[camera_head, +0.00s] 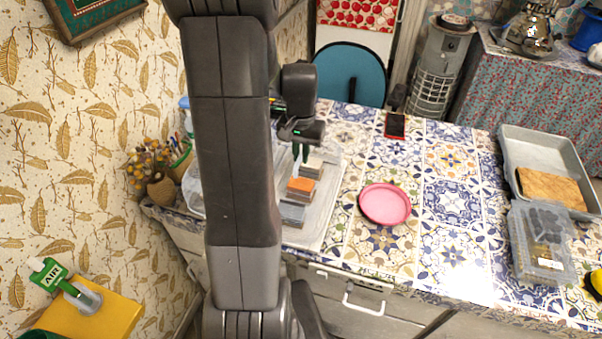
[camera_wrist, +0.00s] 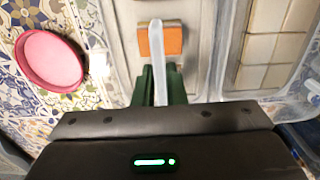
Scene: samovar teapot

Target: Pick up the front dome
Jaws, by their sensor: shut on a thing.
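My gripper (camera_head: 301,152) is above a pale, see-through tray-like dome (camera_head: 326,205) on the tiled table. In the wrist view its green fingers (camera_wrist: 160,85) are shut on a long whitish bar (camera_wrist: 157,50), which looks like the dome's handle. An orange-topped block (camera_wrist: 172,40) shows behind the bar. In the head view, a whitish block (camera_head: 312,167), an orange block (camera_head: 301,186) and a grey block (camera_head: 291,212) show in a row within the dome's outline. I cannot tell whether the dome is resting or raised. My arm hides part of its left side.
A second clear container with pale square pieces (camera_wrist: 272,47) lies right in the wrist view. A pink plate (camera_head: 385,204), a phone (camera_head: 395,125), a grey tray (camera_head: 545,150) and a clear box (camera_head: 541,243) share the table. Tiles around the plate are free.

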